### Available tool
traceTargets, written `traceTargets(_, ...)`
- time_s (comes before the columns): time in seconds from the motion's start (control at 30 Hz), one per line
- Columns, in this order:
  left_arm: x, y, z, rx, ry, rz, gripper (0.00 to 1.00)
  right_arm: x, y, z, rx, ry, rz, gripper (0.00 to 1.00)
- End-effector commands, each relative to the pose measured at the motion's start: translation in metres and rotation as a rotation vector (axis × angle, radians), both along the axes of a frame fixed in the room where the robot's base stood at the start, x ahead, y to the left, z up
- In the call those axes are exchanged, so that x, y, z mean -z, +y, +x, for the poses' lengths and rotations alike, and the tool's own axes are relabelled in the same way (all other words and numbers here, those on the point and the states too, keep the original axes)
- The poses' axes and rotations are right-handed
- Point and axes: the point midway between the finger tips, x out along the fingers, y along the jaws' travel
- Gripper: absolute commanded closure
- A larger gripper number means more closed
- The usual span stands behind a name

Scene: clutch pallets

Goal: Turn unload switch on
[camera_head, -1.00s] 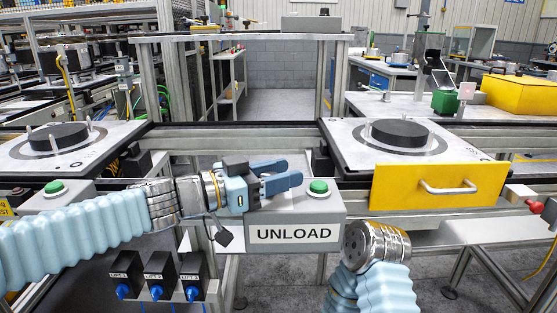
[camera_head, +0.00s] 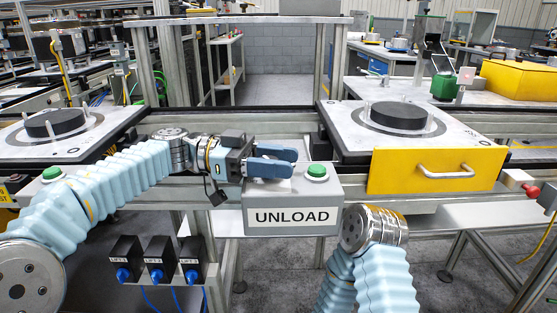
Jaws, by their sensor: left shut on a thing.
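The grey unload box (camera_head: 258,219) stands at the middle front with its "UNLOAD" label. A green button (camera_head: 317,171) sits on its top right. My left gripper (camera_head: 292,162) reaches in from the left over the top of the box, just left of the green button. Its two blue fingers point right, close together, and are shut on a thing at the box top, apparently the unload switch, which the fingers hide. The right arm's metal wrist (camera_head: 375,228) shows right of the box; its gripper is not visible.
A yellow-fronted drawer (camera_head: 436,172) with a pale handle stands right of the box, under a plate with a black disc (camera_head: 398,116). Another disc (camera_head: 55,123) lies on a plate at left. Black lift boxes (camera_head: 157,259) hang below left. A red knob (camera_head: 530,190) is at far right.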

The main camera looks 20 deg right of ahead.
Motion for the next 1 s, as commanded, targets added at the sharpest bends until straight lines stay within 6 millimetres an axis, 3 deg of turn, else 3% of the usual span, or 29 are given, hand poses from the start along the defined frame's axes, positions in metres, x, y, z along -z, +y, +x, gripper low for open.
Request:
traceTargets(0.53,0.0001,0.0,-0.0004,0.026,0.001,0.001,0.86,0.0,0.0,0.0,0.0,0.0,0.0,1.0)
traceTargets(0.57,0.0001,0.0,-0.0004,0.026,0.001,0.001,0.53,0.0,0.0,0.0,0.0,0.0,0.0,1.0)
traceTargets(0.67,0.0,0.0,-0.0004,0.025,0.0,0.0,0.38,0.0,0.0,0.0,0.0,0.0,0.0,1.0)
traceTargets(1.0,-0.0002,0.0037,0.002,0.024,0.001,-0.001,0.38,0.0,0.0,0.0,0.0,0.0,0.0,1.0)
